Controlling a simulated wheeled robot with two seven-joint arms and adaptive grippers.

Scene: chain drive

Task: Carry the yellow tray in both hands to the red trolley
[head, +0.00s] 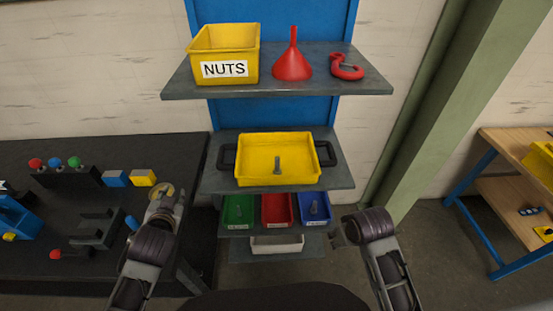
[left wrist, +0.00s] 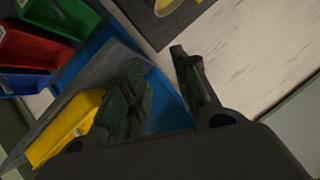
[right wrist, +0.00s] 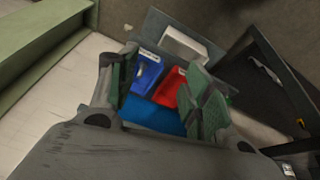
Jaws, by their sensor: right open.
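The yellow tray (head: 250,172) with two black side handles sits on the middle grey shelf, with a grey bolt (head: 278,165) in it. Part of the yellow tray also shows in the left wrist view (left wrist: 60,130). My left gripper (head: 163,195) is open and empty, left of the shelf and in front of the dark bench. My right gripper (head: 340,232) is open and empty, below and right of the tray's right handle. Neither gripper touches the tray. No red trolley shows in these views.
Green, red and blue bins stand below the tray. A dark bench (head: 40,160) is at left, a green post (head: 425,95) and wooden bench (head: 515,185) at right.

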